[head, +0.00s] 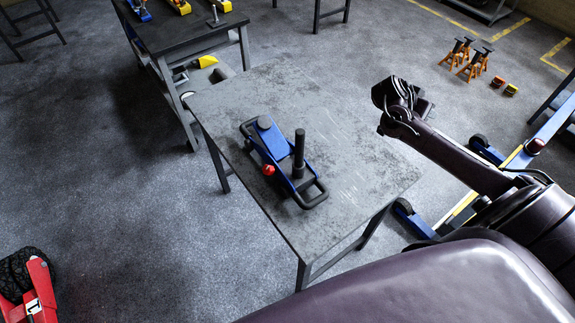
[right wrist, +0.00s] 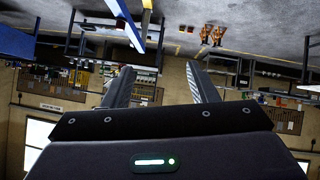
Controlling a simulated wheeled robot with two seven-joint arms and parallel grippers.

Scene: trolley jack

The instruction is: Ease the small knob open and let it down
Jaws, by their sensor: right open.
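The blue trolley jack (head: 277,152) stands on the grey metal table, with black handles at both ends and a black upright post (head: 299,150). Its small red knob (head: 268,170) sticks out on the side facing the lower left. My right gripper (head: 425,105) is raised in the air to the right of the jack, beyond the table's right edge and well apart from it. In the right wrist view its two fingers (right wrist: 160,88) are spread with nothing between them. That view looks across the room upside down and does not show the knob. My left gripper is not in view.
The table (head: 345,190) is bare around the jack. A dark workbench (head: 185,35) with blue and yellow items stands behind it. A blue lift frame (head: 425,225) is on the floor at right. Orange stands (head: 475,65) are farther back. A red machine (head: 38,290) is at lower left.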

